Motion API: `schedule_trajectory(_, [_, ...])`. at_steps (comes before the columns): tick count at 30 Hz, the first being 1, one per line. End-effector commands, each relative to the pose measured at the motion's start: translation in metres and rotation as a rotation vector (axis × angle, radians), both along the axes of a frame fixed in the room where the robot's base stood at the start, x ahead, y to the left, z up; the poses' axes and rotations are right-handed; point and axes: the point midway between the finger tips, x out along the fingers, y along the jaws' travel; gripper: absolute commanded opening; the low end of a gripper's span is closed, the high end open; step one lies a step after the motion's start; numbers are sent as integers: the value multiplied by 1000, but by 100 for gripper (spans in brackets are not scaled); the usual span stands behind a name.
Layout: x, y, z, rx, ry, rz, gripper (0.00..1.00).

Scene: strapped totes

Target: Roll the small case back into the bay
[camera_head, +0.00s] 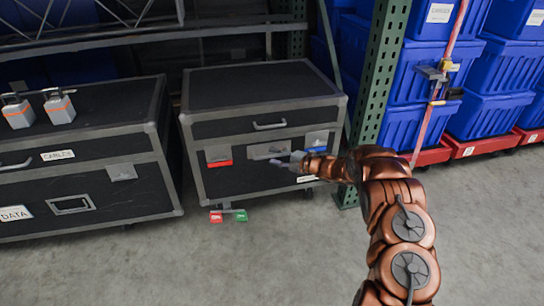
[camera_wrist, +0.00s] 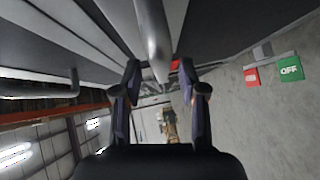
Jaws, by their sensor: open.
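The small case (camera_head: 262,88) is a black box with grey edges, a grey front handle (camera_head: 269,125) and latches. It stands on the floor between a larger case and a green rack upright. A red tag (camera_head: 216,216) and a green tag (camera_head: 240,214) sit low at its front; the green one reads OFF in the wrist view (camera_wrist: 290,68). My gripper (camera_head: 277,158) is in front of the case's front face, below the handle. In the wrist view its fingers (camera_wrist: 167,85) are apart, with a grey rounded bar (camera_wrist: 152,35) showing between and beyond them. Contact cannot be told.
A larger black case (camera_head: 90,185) labelled CABLES and DATA stands close on the left, with two grey-orange items (camera_head: 58,106) on top. The green upright (camera_head: 381,70) and stacked blue totes (camera_head: 415,80) are on the right. The front floor is clear.

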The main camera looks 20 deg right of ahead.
Motion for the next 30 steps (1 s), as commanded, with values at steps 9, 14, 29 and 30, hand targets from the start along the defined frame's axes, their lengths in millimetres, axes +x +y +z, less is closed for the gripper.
schedule_trajectory(9, [-46, -43, 8, -2, 1, -6, 41])
schedule_trajectory(14, [-62, -57, 11, -2, 3, -6, 41])
schedule_trajectory(29, [-71, -64, 13, -1, 2, -4, 41])
schedule_trajectory(30, [-71, -64, 13, -1, 2, -4, 41])
